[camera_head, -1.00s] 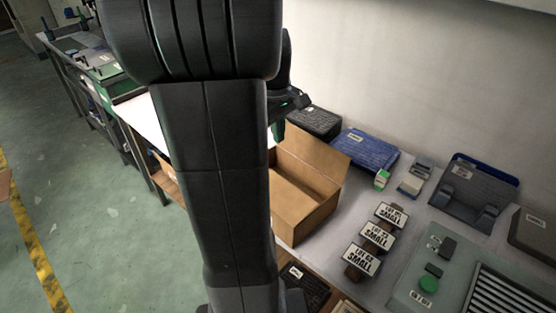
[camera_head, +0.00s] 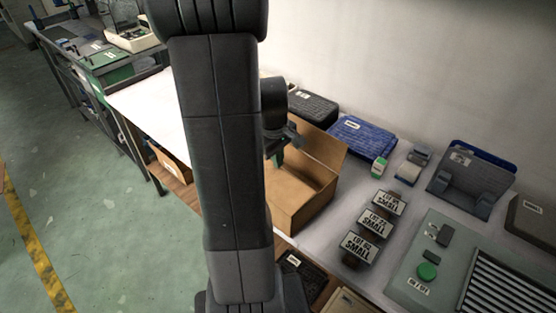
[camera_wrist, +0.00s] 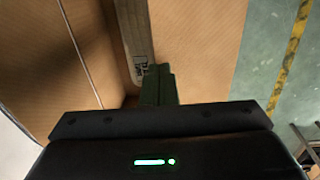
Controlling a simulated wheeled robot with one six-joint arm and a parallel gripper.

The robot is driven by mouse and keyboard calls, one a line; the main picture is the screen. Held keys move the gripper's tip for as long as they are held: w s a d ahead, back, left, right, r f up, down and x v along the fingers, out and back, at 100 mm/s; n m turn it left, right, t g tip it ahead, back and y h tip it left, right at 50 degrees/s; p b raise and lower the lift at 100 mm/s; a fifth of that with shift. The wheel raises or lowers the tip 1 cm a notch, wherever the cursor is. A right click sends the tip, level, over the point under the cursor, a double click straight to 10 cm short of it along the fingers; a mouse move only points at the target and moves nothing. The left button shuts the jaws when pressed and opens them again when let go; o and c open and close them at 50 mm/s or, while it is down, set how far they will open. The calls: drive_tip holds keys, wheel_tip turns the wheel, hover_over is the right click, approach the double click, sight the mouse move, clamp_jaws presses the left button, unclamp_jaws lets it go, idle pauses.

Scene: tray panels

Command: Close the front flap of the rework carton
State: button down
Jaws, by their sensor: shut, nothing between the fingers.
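The rework carton (camera_head: 305,208) is an open brown cardboard box on the bench. One flap (camera_head: 323,149) stands raised on its far right side. My arm hides the carton's left part, and I cannot make out the front flap in the head view. My gripper (camera_head: 277,158) is low at the carton's far left, beside my arm. In the wrist view its green fingers (camera_wrist: 158,84) are together and empty. Cardboard (camera_wrist: 195,45) lies close around the fingertips, with another broad panel (camera_wrist: 50,60) at left; I cannot tell whether they touch it.
A labelled strip (camera_wrist: 134,42) lies between the cardboard panels. Several label blocks (camera_head: 375,222) stand right of the carton. A black case (camera_head: 313,106) and a blue case (camera_head: 362,138) sit behind it. Floor (camera_wrist: 268,60) shows beyond the cardboard.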

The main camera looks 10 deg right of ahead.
drive_tip(key=shift+f, duration=0.4)
